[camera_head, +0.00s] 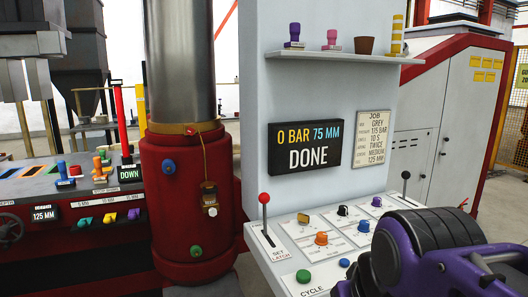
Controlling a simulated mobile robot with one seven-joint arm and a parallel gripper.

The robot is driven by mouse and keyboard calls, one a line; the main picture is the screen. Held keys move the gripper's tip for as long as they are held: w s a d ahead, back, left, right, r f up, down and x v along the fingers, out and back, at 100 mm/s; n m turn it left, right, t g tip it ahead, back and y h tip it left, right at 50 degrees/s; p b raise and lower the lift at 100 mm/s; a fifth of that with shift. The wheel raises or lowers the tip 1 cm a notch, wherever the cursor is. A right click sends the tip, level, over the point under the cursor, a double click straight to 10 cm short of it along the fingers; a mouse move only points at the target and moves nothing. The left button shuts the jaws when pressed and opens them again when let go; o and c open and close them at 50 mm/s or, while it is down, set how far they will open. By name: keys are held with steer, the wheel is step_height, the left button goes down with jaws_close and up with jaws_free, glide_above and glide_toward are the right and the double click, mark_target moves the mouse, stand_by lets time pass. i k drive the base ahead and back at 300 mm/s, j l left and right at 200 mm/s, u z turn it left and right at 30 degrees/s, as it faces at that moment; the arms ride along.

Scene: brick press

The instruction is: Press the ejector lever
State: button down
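No label that I can read says ejector. A lever with a red ball (264,198) stands upright at the left of the sloped control panel, beside a label reading SET LATCH. A lever with a black ball (405,175) stands at the panel's right back; no label for it is readable. On the left bench a tall red upright handle (119,115) stands above a sign reading DOWN (130,173). A purple and black part of my arm fills the lower right and hides the panel's right front. My gripper's fingertips do not show.
The control panel (292,263) carries several coloured knobs and a green button by CYCLE. A display (305,146) reads 0 BAR, 75 MM, DONE. A shelf (345,57) above holds stamps and a pot. A red press cylinder (187,235) stands left of the panel.

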mark_target(405, 175)
steer(key=l+z, duration=0.15)
steer(key=z, duration=0.3)
steer(key=i+l+z, duration=0.1)
steer(key=z, duration=0.35)
steer(key=i+l+u, duration=0.65)
steer(key=k+l+u, duration=0.15)
steer(key=l, duration=0.25)
steer(key=l+u, duration=0.15)
steer(key=l, duration=0.3)
steer(key=j+u, duration=0.1)
steer(key=j, duration=0.5)
